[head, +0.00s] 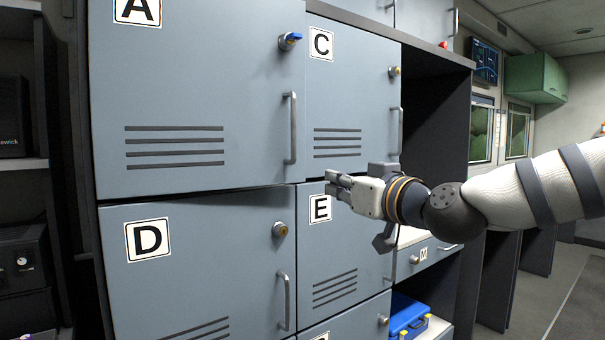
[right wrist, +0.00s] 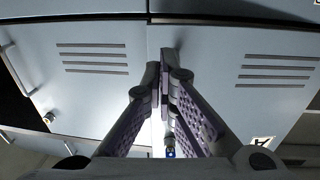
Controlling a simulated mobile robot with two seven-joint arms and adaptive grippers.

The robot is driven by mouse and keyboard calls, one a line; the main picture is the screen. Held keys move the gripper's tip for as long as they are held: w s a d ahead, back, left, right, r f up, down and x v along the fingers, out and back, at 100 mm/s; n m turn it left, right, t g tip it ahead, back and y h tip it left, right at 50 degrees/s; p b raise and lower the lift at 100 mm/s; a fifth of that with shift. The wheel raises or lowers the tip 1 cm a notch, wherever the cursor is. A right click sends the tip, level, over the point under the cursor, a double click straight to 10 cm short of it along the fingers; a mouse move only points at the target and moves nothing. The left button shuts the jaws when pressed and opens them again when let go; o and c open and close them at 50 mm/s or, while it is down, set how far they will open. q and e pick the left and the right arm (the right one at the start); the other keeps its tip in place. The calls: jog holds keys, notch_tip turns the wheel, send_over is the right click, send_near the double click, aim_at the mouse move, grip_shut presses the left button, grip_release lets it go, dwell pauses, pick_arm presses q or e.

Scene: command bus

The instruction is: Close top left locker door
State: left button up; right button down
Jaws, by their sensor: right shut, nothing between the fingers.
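My right gripper (head: 333,187) is shut and empty, near locker E, below and right of door A's handle. In the right wrist view the gripper (right wrist: 166,75) points at the seam between door A (right wrist: 235,95), on the right, and door C. My left gripper is out of view.
Door C (head: 350,100) is right of A, door D (head: 200,265) below A, and door E (head: 340,255) beside D. A blue case (head: 408,316) sits in a lower opening. Dark shelves (head: 22,190) stand at the left. The aisle floor (head: 565,300) is clear at the right.

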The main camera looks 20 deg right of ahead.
aim_at(297, 177)
jog(key=x, duration=0.3)
jog(key=b+x, duration=0.1)
jog(key=x, duration=0.3)
jog(key=f+x, duration=0.1)
jog(key=x, duration=0.3)
jog(key=shift+b, duration=0.4)
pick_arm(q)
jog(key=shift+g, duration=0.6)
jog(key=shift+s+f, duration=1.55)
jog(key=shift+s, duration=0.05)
pick_arm(e)
jog(key=shift+w+a+r, duration=0.2)
jog(key=shift+w, duration=0.35)
